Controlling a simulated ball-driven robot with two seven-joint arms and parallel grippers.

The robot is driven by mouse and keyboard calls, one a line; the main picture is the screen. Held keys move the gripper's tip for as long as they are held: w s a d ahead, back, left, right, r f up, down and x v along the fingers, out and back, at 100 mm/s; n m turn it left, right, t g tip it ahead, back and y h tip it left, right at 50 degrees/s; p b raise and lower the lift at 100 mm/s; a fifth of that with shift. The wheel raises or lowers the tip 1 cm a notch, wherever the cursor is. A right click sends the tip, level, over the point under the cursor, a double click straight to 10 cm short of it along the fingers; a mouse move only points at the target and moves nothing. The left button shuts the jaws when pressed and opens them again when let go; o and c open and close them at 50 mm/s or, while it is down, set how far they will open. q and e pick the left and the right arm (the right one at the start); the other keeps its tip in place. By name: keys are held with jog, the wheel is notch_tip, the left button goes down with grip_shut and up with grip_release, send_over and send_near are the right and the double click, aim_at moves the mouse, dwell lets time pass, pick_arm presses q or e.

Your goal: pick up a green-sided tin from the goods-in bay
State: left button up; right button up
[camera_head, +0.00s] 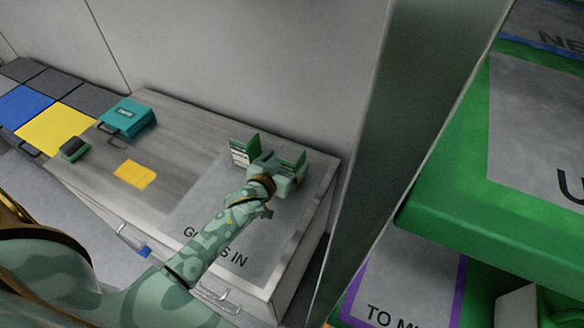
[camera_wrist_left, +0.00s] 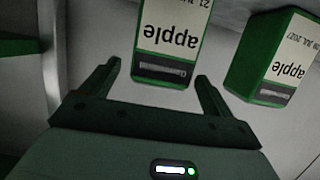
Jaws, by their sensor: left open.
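Two green-sided tins with pale labels stand on the grey goods-in mat (camera_head: 185,215). In the head view one tin (camera_head: 240,152) shows left of my left gripper (camera_head: 272,167), and the other (camera_head: 296,157) shows at its right, partly hidden by it. In the left wrist view, one tin (camera_wrist_left: 165,42) labelled "apple" upside down is straight ahead, its near end between the fingertips of my open left gripper (camera_wrist_left: 159,72). I cannot tell whether they touch it. A second apple tin (camera_wrist_left: 272,62) stands to the right, outside the fingers. My right gripper is not in view.
The counter also holds a teal case (camera_head: 126,118), a dark-topped green object (camera_head: 74,148) and a yellow patch (camera_head: 134,174). A grey upright panel (camera_head: 395,120) stands to the right, with green-edged shelving (camera_head: 470,180) beyond. A wall backs the counter.

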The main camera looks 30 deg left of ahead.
aim_at(293, 150)
pick_arm(q)
jog(key=b+x, duration=0.2)
jog(key=x, duration=0.3)
jog(key=shift+r, duration=0.2)
jog(key=shift+w+b, duration=0.2)
jog(key=shift+b, duration=0.1)
jog(key=shift+r, duration=0.2)
jog(key=c, duration=1.4)
